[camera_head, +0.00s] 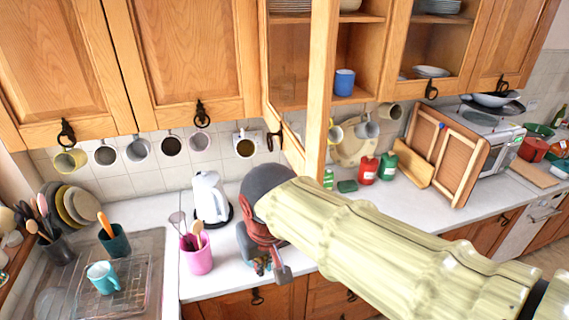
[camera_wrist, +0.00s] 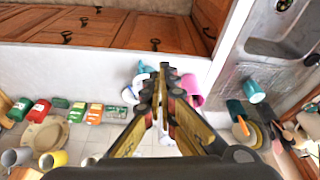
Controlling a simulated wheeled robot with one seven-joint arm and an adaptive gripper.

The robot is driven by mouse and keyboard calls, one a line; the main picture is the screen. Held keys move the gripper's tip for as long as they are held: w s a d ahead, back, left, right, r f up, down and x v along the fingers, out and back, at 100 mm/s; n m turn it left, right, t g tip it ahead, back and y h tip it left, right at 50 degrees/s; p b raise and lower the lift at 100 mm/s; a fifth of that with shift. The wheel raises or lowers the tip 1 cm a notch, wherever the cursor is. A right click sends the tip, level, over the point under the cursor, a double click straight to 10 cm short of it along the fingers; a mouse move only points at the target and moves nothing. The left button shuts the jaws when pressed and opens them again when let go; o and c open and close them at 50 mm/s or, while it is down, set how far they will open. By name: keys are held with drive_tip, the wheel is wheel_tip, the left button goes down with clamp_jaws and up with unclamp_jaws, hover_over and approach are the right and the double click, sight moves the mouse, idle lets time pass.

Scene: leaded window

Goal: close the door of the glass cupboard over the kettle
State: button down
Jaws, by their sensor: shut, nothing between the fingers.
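The glass cupboard (camera_head: 360,55) above the counter has wooden shelves with a blue mug on one. Its framed glass door (camera_head: 323,85) stands open, swung out toward me and seen nearly edge-on. A dark handle (camera_head: 273,140) shows near the door's lower left. The white kettle (camera_head: 210,196) stands on the counter below and left of the door. My gripper (camera_head: 272,270) is shut and empty, pointing down in front of the counter, below the door and apart from it. In the wrist view its fingertips (camera_wrist: 164,72) are together; the door is not visible there.
A pink utensil pot (camera_head: 196,258) stands just left of my gripper. Mugs hang beneath the cupboards. A second glass-fronted cupboard (camera_head: 433,50) is to the right. A wooden rack (camera_head: 447,157) stands on the counter by the microwave. The sink (camera_head: 140,275) is at left.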

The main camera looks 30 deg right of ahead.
drive_tip(key=w+d+r+m+g+h+p, duration=0.25)
drive_tip(key=w+r+m+p, duration=0.3)
drive_tip(key=r+m, duration=0.45)
drive_tip(key=w+d+r+m+g+h+p, duration=0.1)
drive_tip(key=w+d+r+m+g+p, duration=0.15)
drive_tip(key=w+r+m+p, duration=0.45)
drive_tip(key=s+d+f+m+p, duration=0.1)
drive_tip(key=s+d+f+m, duration=0.1)
drive_tip(key=d+f, duration=0.4)
drive_tip(key=shift+d+f+m, duration=0.3)
drive_tip(key=shift+d+f, duration=0.1)
drive_tip(key=shift+d, duration=0.5)
drive_tip(key=shift+s+d, duration=0.1)
drive_tip(key=shift+s, duration=0.05)
